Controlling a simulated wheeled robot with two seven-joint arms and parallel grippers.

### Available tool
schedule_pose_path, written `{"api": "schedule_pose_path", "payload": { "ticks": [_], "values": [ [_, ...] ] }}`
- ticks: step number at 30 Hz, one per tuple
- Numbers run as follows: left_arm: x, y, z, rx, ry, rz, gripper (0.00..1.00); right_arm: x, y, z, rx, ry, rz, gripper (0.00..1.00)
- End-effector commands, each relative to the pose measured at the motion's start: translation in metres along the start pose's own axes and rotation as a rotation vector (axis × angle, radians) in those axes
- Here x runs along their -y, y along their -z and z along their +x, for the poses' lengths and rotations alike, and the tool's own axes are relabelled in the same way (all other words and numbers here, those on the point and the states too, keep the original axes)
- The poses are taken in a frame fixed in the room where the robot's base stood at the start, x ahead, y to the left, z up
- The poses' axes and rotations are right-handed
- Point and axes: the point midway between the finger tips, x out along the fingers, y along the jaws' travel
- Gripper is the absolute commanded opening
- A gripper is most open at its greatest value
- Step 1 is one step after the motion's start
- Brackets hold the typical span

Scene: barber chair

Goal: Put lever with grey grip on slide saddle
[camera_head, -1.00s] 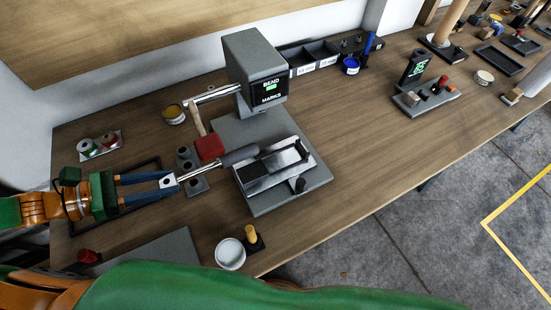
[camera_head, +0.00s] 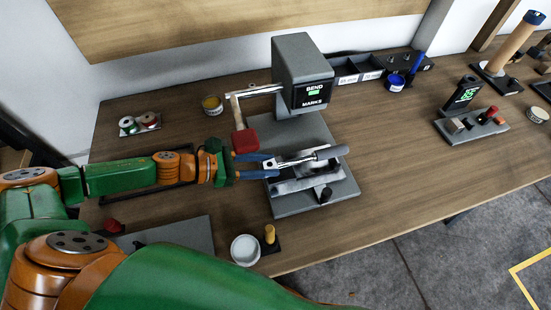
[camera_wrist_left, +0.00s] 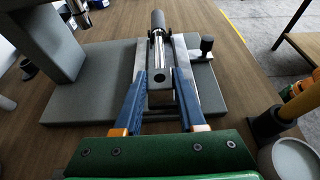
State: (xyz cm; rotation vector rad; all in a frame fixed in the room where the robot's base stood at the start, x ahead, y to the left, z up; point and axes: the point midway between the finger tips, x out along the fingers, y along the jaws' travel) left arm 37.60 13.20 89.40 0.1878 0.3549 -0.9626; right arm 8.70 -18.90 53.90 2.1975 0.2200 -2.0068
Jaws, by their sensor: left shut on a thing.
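My left gripper (camera_head: 268,168) is shut on the metal end of the lever with grey grip (camera_head: 328,152). The lever lies level along the arm's line, its dark grey grip pointing away from the gripper. It also shows in the left wrist view (camera_wrist_left: 158,50), between the blue fingers (camera_wrist_left: 160,82). The slide saddle (camera_head: 298,184) is a pale metal piece on the grey base of the bend machine. The lever is over it in the head view; I cannot tell whether they touch. The lever and gripper hide part of the saddle. My right gripper is not in view.
A white tin (camera_head: 245,249) and a yellow-handled tool (camera_head: 270,236) stand at the front edge.

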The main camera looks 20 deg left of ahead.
Motion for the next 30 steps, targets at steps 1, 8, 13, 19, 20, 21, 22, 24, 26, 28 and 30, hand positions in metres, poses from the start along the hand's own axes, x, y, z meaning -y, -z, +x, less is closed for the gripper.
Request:
{"api": "schedule_pose_path", "payload": {
  "ticks": [1,8,13,19,20,21,22,24,26,28,30],
  "values": [
    [0.0,-0.013,0.009,0.009,0.002,0.0,0.0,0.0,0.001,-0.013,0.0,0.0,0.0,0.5],
    [0.001,0.004,0.029,0.001,0.001,-0.002,0.0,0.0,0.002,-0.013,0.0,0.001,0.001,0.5],
    [0.001,0.004,0.029,0.002,0.001,-0.001,0.0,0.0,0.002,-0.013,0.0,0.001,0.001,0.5],
    [0.0,0.009,0.03,0.001,0.0,-0.001,0.48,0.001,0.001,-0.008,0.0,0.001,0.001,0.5],
    [0.001,0.008,0.03,0.0,0.0,-0.001,0.56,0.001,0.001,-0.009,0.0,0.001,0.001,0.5],
    [0.001,0.008,0.03,0.0,0.0,-0.001,0.67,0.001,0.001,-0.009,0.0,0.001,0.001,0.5],
    [0.001,0.008,0.03,0.0,0.0,-0.001,0.7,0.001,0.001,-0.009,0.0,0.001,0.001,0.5],
    [0.001,0.008,0.03,0.0,0.0,-0.001,0.7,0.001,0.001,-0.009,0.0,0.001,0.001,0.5],
    [0.001,0.008,0.03,0.0,0.0,-0.001,0.7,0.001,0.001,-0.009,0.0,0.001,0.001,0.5],
    [0.001,0.008,0.029,0.0,0.0,-0.001,0.7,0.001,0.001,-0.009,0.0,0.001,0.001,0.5],
    [0.001,0.008,0.029,0.0,0.0,-0.001,0.7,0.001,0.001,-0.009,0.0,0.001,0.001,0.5]
  ]
}}
